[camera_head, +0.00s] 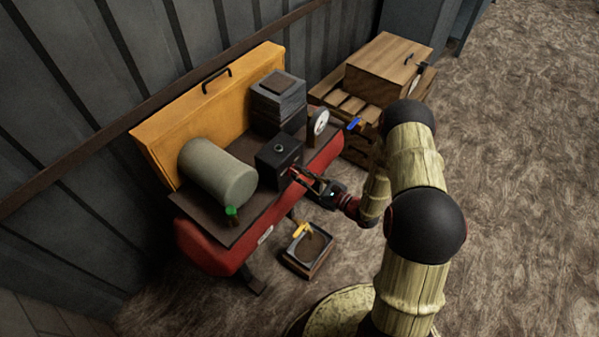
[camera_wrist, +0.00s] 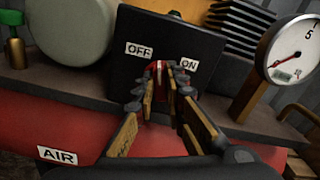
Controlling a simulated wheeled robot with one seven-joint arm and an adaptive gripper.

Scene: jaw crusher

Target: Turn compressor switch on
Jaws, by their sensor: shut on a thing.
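The compressor (camera_head: 218,247) has a red tank with a dark plate on top. A black switch box (camera_head: 279,160) stands on the plate; in the wrist view the box (camera_wrist: 188,42) carries OFF and ON labels. A red switch lever (camera_wrist: 157,68) shows between the labels, and its lower part is hidden by my fingers. My gripper (camera_head: 297,176) reaches the front of the box from the right. In the wrist view my gripper (camera_wrist: 162,85) is shut on the red lever, with its fingertips just below and between the two labels.
A pressure gauge (camera_head: 319,122) stands right of the box and a grey cylinder (camera_head: 216,172) left of it. A green-topped fitting (camera_head: 232,213) is at the plate's front left. A wooden crate (camera_head: 388,71) stands behind right. A tray (camera_head: 307,249) lies on the floor. Floor at right is clear.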

